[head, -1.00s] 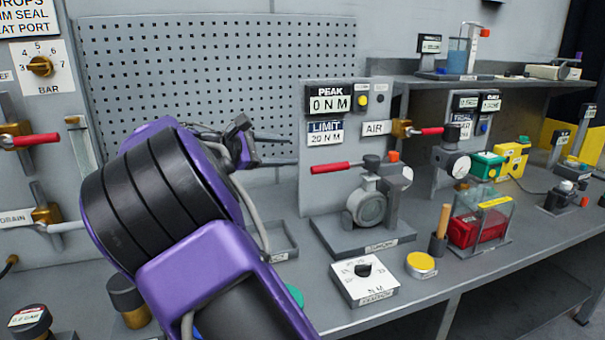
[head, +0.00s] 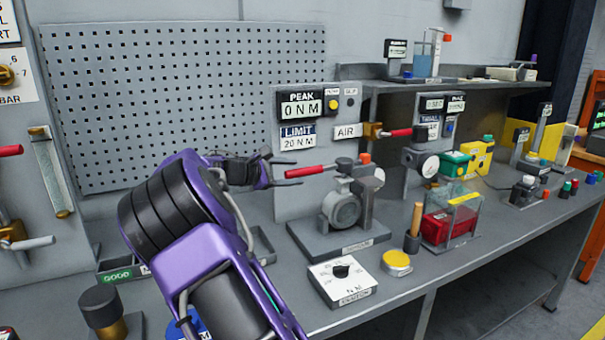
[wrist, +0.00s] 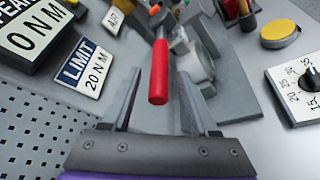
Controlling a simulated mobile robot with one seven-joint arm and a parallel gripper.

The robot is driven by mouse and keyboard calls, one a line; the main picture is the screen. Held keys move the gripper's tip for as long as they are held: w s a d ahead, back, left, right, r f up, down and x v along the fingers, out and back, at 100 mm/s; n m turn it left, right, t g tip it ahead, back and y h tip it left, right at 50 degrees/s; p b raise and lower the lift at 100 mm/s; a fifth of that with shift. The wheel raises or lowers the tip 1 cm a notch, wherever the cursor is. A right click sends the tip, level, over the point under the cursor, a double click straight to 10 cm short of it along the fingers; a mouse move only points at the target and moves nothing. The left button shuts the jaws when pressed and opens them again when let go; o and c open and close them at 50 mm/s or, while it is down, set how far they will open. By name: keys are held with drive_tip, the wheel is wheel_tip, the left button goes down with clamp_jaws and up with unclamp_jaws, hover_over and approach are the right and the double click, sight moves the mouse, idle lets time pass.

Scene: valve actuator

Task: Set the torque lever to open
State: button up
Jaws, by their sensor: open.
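The torque lever has a red grip (head: 304,171) and reaches left from the top of a round grey valve body on a stand (head: 342,208). In the wrist view, the red grip (wrist: 159,72) points back toward my palm. My gripper (head: 297,170) is open, with its fingers around the free end of the lever in the picture. In the wrist view, the grip lies between the two fingers (wrist: 160,85), with a gap on each side. I see no clear contact.
A panel with PEAK (head: 301,104) and LIMIT (head: 298,137) signs stands behind the lever. A second red-handled AIR valve (head: 392,133) is to its right. A white dial box (head: 342,282) and yellow disc (head: 396,263) sit in front. A pegboard (head: 150,100) is at left.

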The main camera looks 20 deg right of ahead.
sight(320, 169)
drive_tip(key=shift+x, duration=2.15)
drive_tip(key=shift+c, duration=0.2)
clamp_jaws()
